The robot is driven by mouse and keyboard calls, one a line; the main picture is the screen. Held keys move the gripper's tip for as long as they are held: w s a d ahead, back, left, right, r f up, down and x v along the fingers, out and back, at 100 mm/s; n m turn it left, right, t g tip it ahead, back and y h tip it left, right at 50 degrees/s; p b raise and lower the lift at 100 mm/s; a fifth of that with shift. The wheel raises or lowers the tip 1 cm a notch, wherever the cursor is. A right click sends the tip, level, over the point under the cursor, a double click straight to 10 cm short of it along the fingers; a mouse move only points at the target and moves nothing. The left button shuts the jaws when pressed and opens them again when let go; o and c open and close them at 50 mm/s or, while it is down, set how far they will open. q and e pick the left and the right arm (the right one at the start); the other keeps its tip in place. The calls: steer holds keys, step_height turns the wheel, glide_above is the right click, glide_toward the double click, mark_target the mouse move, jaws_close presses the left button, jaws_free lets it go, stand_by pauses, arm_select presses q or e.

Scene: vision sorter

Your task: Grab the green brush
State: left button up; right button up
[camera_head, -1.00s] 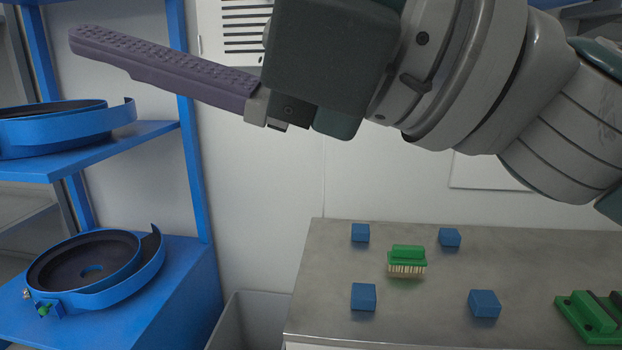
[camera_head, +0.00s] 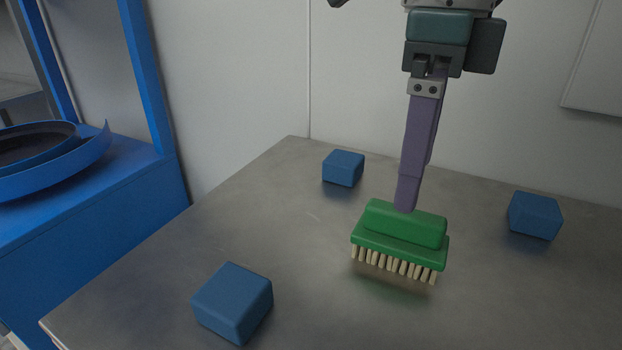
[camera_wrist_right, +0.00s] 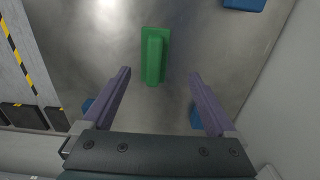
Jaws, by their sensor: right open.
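The green brush (camera_head: 400,237) sits bristles down on the grey metal table, its pale bristles showing along the lower edge. My right gripper (camera_head: 407,205) points down at it from above, and its purple fingertip overlaps the top of the brush in the head view. In the right wrist view the fingers of the right gripper (camera_wrist_right: 157,72) are spread wide. The green brush (camera_wrist_right: 154,56) lies between their lines, a little beyond the tips, with nothing held. Whether the fingers touch it cannot be told. My left gripper is not in view.
Blue cubes stand around the brush on the table (camera_head: 290,230): one behind left (camera_head: 343,168), one at right (camera_head: 535,215), one front left (camera_head: 232,303). A blue shelf (camera_head: 100,200) with a round blue bowl feeder (camera_head: 50,160) stands at left. A white wall is behind.

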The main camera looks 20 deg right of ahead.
mark_target(401, 235)
steer(key=f, duration=0.2)
steer(key=shift+s+a+f, duration=0.2)
steer(key=shift+a+f, duration=0.15)
steer(key=shift+f, duration=0.05)
step_height(401, 235, down, 6)
steer(key=shift+s, duration=0.1)
jaws_close()
stand_by(0.5)
